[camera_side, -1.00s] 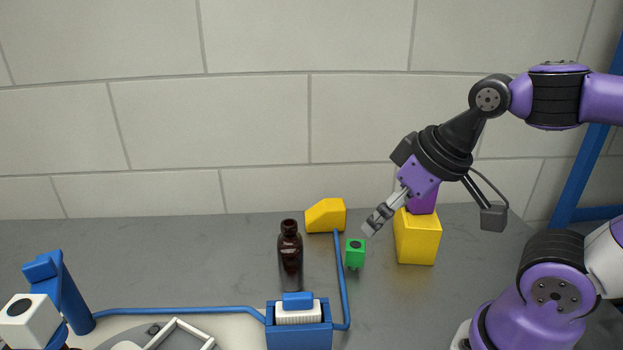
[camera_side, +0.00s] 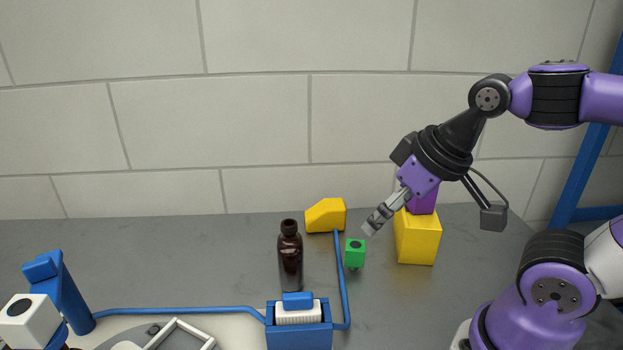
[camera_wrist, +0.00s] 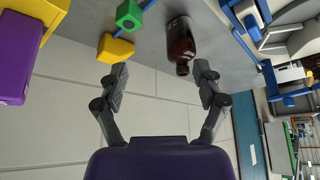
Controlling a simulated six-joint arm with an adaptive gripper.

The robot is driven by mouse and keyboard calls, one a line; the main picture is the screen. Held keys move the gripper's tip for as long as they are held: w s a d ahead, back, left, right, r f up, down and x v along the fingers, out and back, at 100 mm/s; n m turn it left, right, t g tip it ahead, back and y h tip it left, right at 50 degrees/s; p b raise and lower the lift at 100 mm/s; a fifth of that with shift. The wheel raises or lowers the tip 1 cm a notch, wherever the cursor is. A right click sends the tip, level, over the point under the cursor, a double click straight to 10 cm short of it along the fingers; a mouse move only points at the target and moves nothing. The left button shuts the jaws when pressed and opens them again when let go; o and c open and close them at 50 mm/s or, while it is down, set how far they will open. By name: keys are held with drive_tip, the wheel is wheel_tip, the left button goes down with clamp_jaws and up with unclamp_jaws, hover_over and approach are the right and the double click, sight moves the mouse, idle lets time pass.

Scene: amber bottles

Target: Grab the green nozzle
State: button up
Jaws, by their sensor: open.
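The green nozzle (camera_side: 355,253) is a small green block with a dark hole in its top, standing on the grey table. It also shows at the top of the wrist view (camera_wrist: 129,15). My gripper (camera_side: 371,227) is above and slightly right of the nozzle in the side view, apart from it and tilted down to the left. In the wrist view my gripper (camera_wrist: 160,73) is open, with nothing between its fingers. The nozzle lies beyond the left fingertip there.
An amber bottle (camera_side: 290,256) stands left of the nozzle. A yellow wedge (camera_side: 325,215) and blue tube (camera_side: 342,280) are close by. A yellow block (camera_side: 417,238) with a purple piece (camera_side: 423,203) stands right. A blue holder (camera_side: 299,334) is in front.

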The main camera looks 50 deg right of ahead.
drive_tip(key=n+g, duration=0.6)
hover_over(356, 245)
drive_tip(key=f, duration=0.6)
drive_tip(key=shift+a+f, duration=0.3)
drive_tip(key=shift+f, duration=0.05)
wheel_tip(356, 245, down, 4)
drive_tip(key=shift+r, duration=0.1)
drive_tip(key=f, duration=0.6)
drive_tip(key=shift+d, duration=0.3)
drive_tip(key=c, duration=1.1)
